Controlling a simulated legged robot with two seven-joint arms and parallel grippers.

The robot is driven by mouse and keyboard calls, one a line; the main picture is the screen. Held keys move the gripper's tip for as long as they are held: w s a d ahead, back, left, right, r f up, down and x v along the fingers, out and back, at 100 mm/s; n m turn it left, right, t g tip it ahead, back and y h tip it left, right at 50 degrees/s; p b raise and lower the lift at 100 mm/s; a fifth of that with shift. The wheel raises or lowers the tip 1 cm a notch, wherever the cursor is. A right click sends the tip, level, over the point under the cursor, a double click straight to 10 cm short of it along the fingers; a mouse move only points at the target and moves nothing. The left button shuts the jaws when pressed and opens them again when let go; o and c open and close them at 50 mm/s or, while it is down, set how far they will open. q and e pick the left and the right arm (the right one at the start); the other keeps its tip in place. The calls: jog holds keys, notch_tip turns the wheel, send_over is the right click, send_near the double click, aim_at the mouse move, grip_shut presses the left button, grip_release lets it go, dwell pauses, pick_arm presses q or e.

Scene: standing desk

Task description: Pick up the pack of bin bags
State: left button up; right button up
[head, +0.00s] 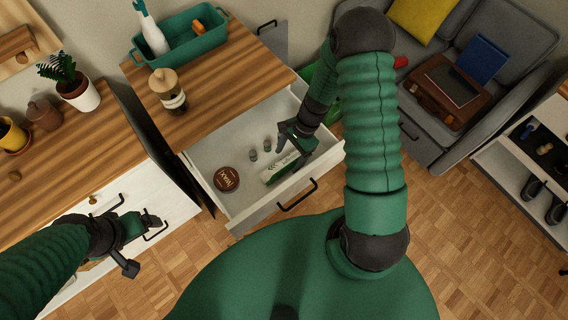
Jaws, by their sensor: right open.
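A small white and green pack (279,170), which looks like the bin bags, lies in the open white drawer (232,205). Its right part is partly hidden by my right gripper. My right gripper (293,147) is open, with its fingers above the drawer by the pack. It holds nothing that I can see; whether a finger touches the pack I cannot tell. My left gripper (140,240) is away at the lower left, in front of a white drawer front with dark handles. Its jaw opening is unclear.
The drawer also holds a round brown wax tin (226,179) and small grey items (260,149). A green caddy (181,42) and a lidded jar (168,90) stand on the wooden top above.

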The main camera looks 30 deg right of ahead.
aim_at(290, 158)
jog(key=x, duration=0.3)
jog(key=shift+w+d+f, duration=0.1)
jog(key=shift+d+f, duration=0.2)
jog(key=shift+f, duration=0.15)
jog(key=shift+w+d+f, duration=0.1)
jog(key=shift+d, duration=0.25)
jog(key=shift+c, duration=1.2)
jog(key=shift+a, duration=0.15)
jog(key=shift+c, duration=1.1)
jog(key=shift+a, duration=0.35)
jog(key=c, duration=0.7)
jog(key=shift+d, duration=0.15)
grip_shut()
pick_arm(q)
jog(key=shift+d, duration=0.55)
pick_arm(e)
jog(key=shift+d, duration=0.2)
